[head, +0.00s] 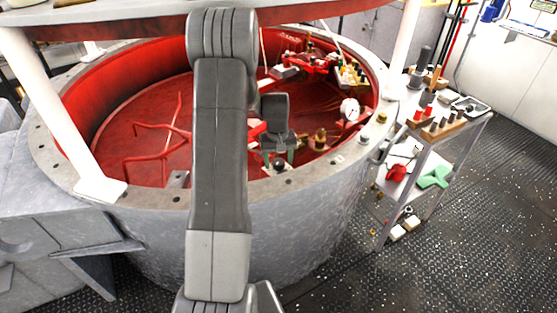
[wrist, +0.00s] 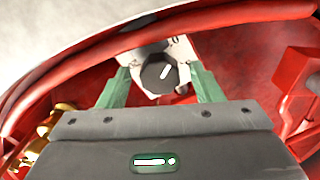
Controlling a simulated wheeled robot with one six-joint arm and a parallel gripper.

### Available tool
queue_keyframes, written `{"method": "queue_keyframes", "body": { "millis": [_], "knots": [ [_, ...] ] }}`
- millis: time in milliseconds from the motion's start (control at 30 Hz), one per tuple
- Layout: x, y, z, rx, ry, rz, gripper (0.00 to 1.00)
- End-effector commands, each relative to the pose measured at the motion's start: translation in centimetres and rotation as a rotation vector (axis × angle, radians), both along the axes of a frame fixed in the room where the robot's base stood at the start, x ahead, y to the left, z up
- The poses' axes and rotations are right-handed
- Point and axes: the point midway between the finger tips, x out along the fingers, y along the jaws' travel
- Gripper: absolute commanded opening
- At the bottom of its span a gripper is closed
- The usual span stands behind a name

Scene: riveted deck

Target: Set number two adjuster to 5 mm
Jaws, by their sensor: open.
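A dark round knob (wrist: 160,74) with a white pointer line sits on a pale marked plate (wrist: 183,50) in the wrist view. The line points up and to the right. A number on the knob or which adjuster this is cannot be read. My gripper (wrist: 160,82) is open, with one green finger on each side of the knob. Whether the fingers touch it is hard to tell, but gaps show. In the head view my gripper (head: 278,157) points down inside the near rim of the red-lined vessel (head: 80,125), over a small dark knob (head: 280,163).
A white dial gauge (head: 349,110) and a brass fitting (head: 320,138) stand to the right of my gripper. Red bent pipes (head: 160,135) lie to the left inside the vessel. A tool cart (head: 440,135) stands outside at right. A white post (head: 60,110) rises from the rim.

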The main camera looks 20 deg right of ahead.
Motion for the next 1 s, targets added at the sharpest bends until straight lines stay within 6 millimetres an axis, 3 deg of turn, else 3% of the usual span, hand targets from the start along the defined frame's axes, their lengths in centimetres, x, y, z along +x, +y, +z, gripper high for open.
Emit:
{"method": "queue_keyframes", "body": {
  "millis": [300,533,567,1000],
  "knots": [
    [-0.01,-0.01,-0.35,0.000,0.000,0.000,0.59],
    [0.00,-0.01,-0.32,0.000,0.000,0.000,0.16],
    [0.00,-0.01,-0.32,0.000,0.000,0.000,0.15],
    [0.02,0.01,-0.42,0.000,0.000,-0.100,0.15]
  ]
}}
